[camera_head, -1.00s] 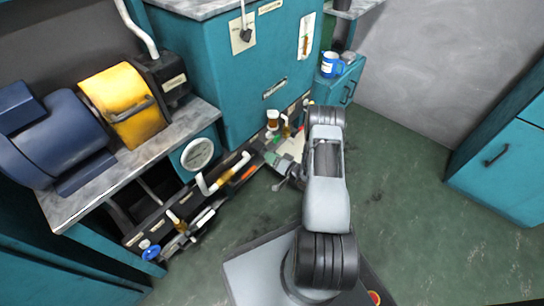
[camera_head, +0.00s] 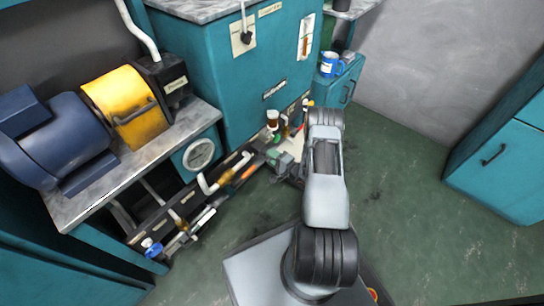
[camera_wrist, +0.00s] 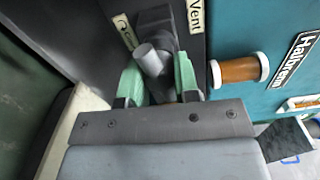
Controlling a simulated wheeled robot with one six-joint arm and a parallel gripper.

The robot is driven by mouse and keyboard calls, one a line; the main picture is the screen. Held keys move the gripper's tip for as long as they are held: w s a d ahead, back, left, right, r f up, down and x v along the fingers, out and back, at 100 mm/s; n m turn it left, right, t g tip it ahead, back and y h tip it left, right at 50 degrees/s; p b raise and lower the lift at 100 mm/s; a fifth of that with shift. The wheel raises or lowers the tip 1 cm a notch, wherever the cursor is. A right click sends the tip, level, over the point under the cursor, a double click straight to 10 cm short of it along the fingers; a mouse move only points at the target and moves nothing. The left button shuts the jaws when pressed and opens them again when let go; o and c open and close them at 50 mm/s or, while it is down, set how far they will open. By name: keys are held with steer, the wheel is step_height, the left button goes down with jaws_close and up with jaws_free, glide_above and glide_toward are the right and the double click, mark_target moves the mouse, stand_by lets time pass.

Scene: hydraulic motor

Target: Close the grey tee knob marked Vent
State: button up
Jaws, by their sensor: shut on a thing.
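The grey tee knob (camera_wrist: 150,60) shows in the wrist view below the Vent label (camera_wrist: 195,15). Its round bar end points toward the camera, between the green-padded fingers of my gripper (camera_wrist: 158,75). My gripper is shut on the knob, with one finger at each side. The fingers hide part of the knob and its stem. In the head view my gripper (camera_head: 285,160) is low at the front of the teal cabinet, and the knob cannot be made out there.
A brown cylinder with white ends (camera_wrist: 239,69) sits right of the knob on the teal panel. An arrowed label (camera_wrist: 125,32) is left of it. In the head view, pipes and a blue valve handle (camera_head: 152,249) run along the low black rail. The green floor (camera_head: 400,200) at right is clear.

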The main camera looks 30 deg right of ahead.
steer(key=shift+m, duration=1.1)
steer(key=o, duration=0.9)
steer(key=shift+o, duration=0.2)
steer(key=shift+s+d, duration=0.1)
steer(key=p+v, duration=0.4)
steer(key=v, duration=0.9)
steer(key=shift+s, duration=0.3)
steer(key=shift+r, duration=0.1)
